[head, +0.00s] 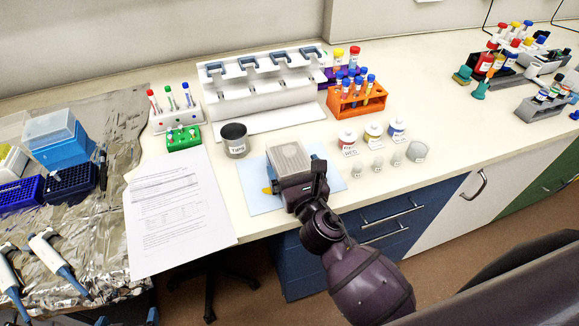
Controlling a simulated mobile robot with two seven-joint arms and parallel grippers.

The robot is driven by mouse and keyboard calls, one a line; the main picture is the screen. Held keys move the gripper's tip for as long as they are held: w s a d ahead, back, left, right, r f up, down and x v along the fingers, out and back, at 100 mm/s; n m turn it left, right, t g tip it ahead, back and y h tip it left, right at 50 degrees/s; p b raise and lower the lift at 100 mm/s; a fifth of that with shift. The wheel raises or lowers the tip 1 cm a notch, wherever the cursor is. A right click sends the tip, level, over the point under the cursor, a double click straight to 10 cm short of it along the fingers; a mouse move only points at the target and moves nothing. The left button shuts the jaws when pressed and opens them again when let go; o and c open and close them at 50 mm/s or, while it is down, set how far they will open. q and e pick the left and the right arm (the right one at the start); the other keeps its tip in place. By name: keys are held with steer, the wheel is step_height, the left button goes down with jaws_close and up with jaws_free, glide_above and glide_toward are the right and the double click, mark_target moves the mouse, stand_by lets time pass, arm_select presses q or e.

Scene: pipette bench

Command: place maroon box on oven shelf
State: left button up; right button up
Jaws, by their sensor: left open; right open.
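I see no maroon box and no oven shelf in the head view. My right gripper (295,187), on a dark purple arm coming in from the lower right, is open at the near side of a box with a pale grey top (289,160). This box stands on a light blue mat (263,204) near the bench's front edge. The gripper hides the box's near side, and I cannot tell whether it touches it. My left gripper is not in view.
A paper sheet (180,212) and a metal cup (236,140) lie left of the mat. An orange tube rack (357,100) and small jars (373,133) stand to the right. A white pipette stand (255,95) is behind.

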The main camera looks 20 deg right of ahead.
steer(key=shift+w, duration=0.25)
steer(key=shift+c, duration=0.5)
steer(key=c, duration=0.6)
steer(key=shift+o, duration=0.2)
